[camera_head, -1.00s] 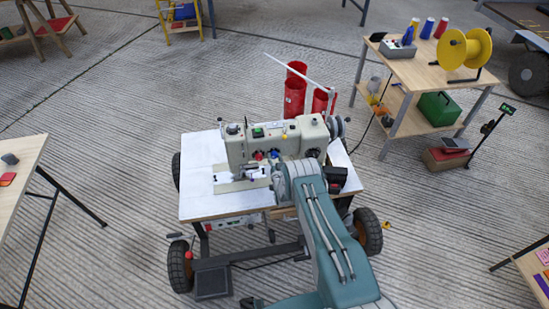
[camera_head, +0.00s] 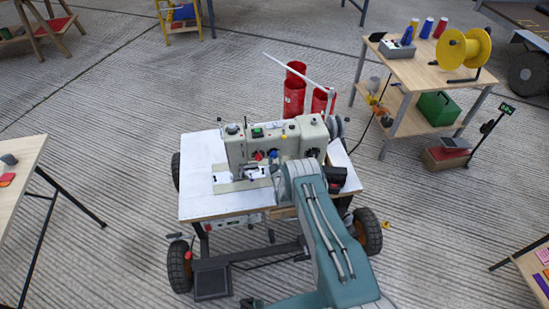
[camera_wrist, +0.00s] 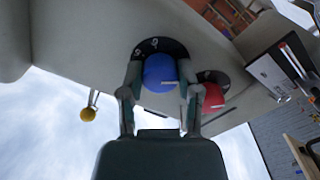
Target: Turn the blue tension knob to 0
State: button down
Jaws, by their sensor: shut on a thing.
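The blue knob (camera_wrist: 160,73) is on the cream sewing machine (camera_head: 275,142), against a black numbered dial plate (camera_wrist: 156,47). It also shows as a small blue spot on the machine's front in the head view (camera_head: 274,154). In the wrist view my gripper (camera_wrist: 160,88) has one finger on each side of the blue knob and is shut on it. The knob's pointer and most dial numbers are too small or covered to read.
A red knob (camera_wrist: 211,97) on its own black plate sits just beside my right finger. A yellow ball-ended part (camera_wrist: 88,114) hangs at the left. The machine stands on a white-topped wheeled table (camera_head: 200,180). Red cylinders (camera_head: 294,98) stand behind it.

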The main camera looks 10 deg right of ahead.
jog(key=shift+s+a+f+n, duration=0.1)
jog(key=shift+s+f+n, duration=0.25)
jog(key=shift+n, duration=0.35)
jog(key=shift+w, duration=0.1)
jog(key=shift+c, duration=1.5)
grip_release()
jog(key=shift+w+r, duration=0.1)
jog(key=shift+r, duration=0.1)
jog(key=s, duration=1.2)
